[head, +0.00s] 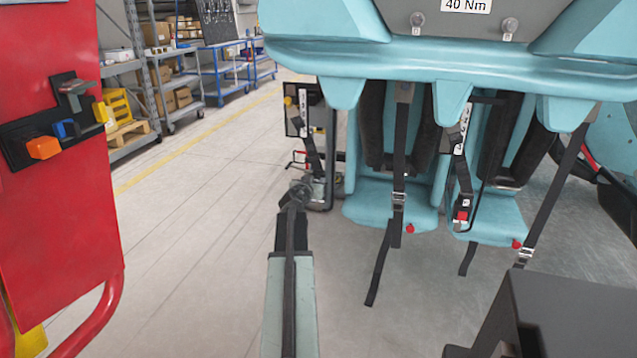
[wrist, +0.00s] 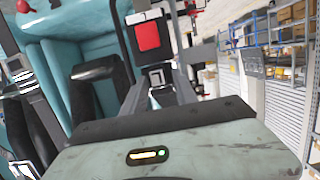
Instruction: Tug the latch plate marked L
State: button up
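In the head view my gripper (head: 298,192) is at the end of the arm, low beside the left end of the seat row. In the wrist view my gripper (wrist: 166,92) points at a black buckle with a red button (wrist: 147,36). A pale plate (wrist: 156,77) shows just below this buckle, close to the fingertips; I cannot tell whether they touch it. A black strap (head: 311,150) with a white label (head: 303,104) hangs just above my gripper in the head view. No letter L is readable in either view. The finger gap is too small to judge.
Teal seats (head: 390,204) hang with several black straps and another red-button buckle (head: 462,214). A teal restraint housing (head: 330,50) overhangs them. A red panel (head: 50,150) with coloured parts stands at left. Shelving (head: 170,75) stands behind. The floor between is clear.

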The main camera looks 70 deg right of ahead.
jog(key=shift+o, duration=0.5)
jog(key=p+v, duration=0.2)
jog(key=v, duration=0.5)
jog(key=shift+a, duration=0.35)
